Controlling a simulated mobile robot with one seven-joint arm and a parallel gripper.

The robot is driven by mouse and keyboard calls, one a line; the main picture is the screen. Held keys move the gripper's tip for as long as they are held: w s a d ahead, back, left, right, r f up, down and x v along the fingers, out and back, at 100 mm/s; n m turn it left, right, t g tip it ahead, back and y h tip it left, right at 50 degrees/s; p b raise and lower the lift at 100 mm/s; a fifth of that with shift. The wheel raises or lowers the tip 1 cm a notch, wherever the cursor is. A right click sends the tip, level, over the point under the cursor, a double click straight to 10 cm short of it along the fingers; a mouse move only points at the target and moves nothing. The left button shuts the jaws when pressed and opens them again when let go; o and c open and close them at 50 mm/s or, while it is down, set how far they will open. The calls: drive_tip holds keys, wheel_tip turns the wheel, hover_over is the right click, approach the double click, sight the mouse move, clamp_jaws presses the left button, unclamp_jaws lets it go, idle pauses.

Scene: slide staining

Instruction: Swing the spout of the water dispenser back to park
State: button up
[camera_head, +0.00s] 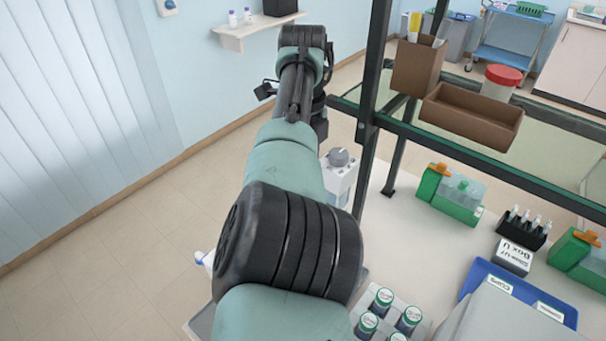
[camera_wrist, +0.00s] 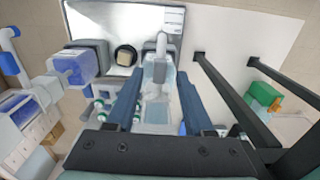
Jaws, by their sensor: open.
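The water dispenser (camera_head: 341,178) appears to be the white unit with a grey knob, partly hidden behind my arm in the head view. In the wrist view a pale grey upright part (camera_wrist: 161,44), which looks like its spout, stands just beyond my fingertips over a bluish translucent basin. My gripper (camera_wrist: 158,80) is open, its two dark blue fingers apart on either side of the basin. I see no contact between the fingers and the pale part. In the head view my fingers are hidden by my arm.
Black frame posts (camera_wrist: 225,95) stand close to the right of my gripper. A blue-filled container (camera_wrist: 76,66) is at the left. Green-capped bottles (camera_head: 383,298) stand near my arm. A green box (camera_head: 450,194) sits further right on the white bench, with some bare bench before it.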

wheel_tip(320, 180, up, 11)
drive_tip(key=p, duration=0.5)
drive_tip(key=shift+r, duration=0.2)
